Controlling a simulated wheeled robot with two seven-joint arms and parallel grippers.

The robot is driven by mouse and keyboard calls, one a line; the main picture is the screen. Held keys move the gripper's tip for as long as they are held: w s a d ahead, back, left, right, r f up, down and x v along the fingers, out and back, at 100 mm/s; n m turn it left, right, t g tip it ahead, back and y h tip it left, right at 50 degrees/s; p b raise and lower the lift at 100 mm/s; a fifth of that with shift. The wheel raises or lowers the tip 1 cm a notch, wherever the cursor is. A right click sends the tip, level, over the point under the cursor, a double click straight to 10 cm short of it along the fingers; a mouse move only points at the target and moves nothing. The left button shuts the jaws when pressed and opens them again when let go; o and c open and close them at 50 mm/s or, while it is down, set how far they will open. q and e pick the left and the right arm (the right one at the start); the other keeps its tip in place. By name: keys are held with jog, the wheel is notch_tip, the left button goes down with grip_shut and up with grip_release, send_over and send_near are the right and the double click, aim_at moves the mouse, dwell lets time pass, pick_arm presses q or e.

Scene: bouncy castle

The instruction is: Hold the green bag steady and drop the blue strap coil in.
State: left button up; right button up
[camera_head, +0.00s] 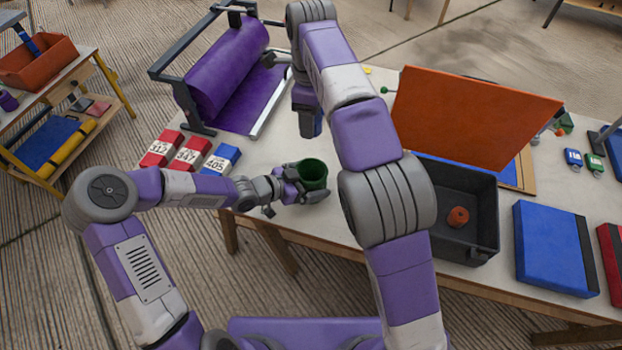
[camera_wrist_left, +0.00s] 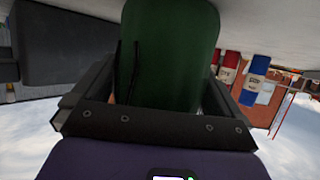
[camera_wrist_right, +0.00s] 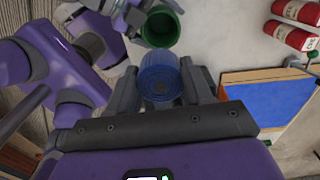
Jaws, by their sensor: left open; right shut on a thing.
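The green bag (camera_head: 313,172) stands upright near the table's front edge, its round mouth facing up. My left gripper (camera_head: 303,187) is open, with its fingers on either side of the bag; the left wrist view shows the bag's side (camera_wrist_left: 168,55) between them. I cannot tell whether the fingers touch it. My right gripper (camera_wrist_right: 160,88) is shut on the blue strap coil (camera_wrist_right: 158,78). In the right wrist view the bag's mouth (camera_wrist_right: 160,28) lies just beyond the coil, apart from it. My right arm hides part of the area in the head view.
Red and blue numbered packs (camera_head: 190,155) lie left of the bag. A purple roll (camera_head: 228,65) on a stand is behind. A blue case (camera_head: 553,245) lies beyond.

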pick_arm(q)
jog(key=shift+c, duration=0.2)
jog(key=c, duration=1)
pick_arm(e)
notch_tip(320, 180, down, 13)
dwell(1.0)
jog(key=o, duration=1.2)
jog(key=shift+c, duration=0.2)
jog(key=shift+r, duration=0.1)
notch_tip(320, 180, up, 12)
jog(key=shift+f, duration=0.1)
